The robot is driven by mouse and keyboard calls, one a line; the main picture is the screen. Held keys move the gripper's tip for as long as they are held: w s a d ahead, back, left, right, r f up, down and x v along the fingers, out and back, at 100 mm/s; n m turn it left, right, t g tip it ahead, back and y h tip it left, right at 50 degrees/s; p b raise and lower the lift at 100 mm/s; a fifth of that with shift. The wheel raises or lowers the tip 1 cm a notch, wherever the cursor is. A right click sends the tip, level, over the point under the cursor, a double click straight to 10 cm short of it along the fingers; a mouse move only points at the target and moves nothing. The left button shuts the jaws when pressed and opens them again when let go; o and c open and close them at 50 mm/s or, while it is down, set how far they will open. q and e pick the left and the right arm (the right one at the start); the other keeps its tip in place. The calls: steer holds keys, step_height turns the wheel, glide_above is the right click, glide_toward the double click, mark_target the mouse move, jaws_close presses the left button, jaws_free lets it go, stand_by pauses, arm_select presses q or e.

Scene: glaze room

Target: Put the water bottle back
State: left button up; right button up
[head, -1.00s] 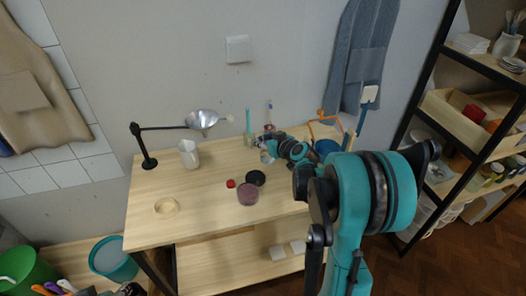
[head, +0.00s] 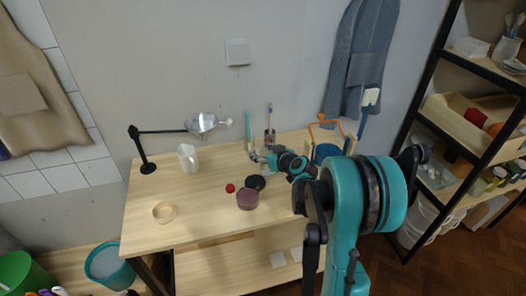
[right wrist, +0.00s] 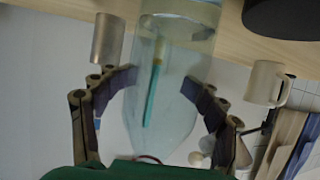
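The water bottle (right wrist: 165,110) is clear and shows large in the right wrist view, its narrowing end toward the bottom of that picture. In the head view my right gripper (head: 258,156) is over the back of the table, left of the orange-wire stand. The bottle is small there and mostly hidden by the gripper. I cannot tell whether its base touches the table. My left gripper is not in view.
The wooden table (head: 215,205) holds a white mug (head: 188,157), a mauve jar (head: 247,199), a black disc (head: 255,183), a red lid (head: 230,188), a wooden ring (head: 165,212) and a lamp (head: 200,124). A brush cup (head: 270,136) stands behind my gripper.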

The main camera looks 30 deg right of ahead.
steer(key=shift+s+r+p, duration=0.1)
steer(key=shift+r+p, duration=0.2)
steer(key=p+v, duration=0.3)
steer(key=v, duration=0.9)
steer(key=s+a+g+y, duration=0.2)
steer(key=s+a+g, duration=0.3)
steer(key=a, duration=1)
steer(key=s+a+h, duration=0.1)
steer(key=s+a, duration=0.2)
steer(key=s, duration=0.3)
steer(key=s+a+g+h, duration=0.1)
steer(key=s+a, duration=0.1)
steer(key=s, duration=0.5)
steer(key=shift+s+a+f+g, duration=0.25)
steer(key=shift+a+g, duration=0.05)
steer(key=shift+a, duration=0.1)
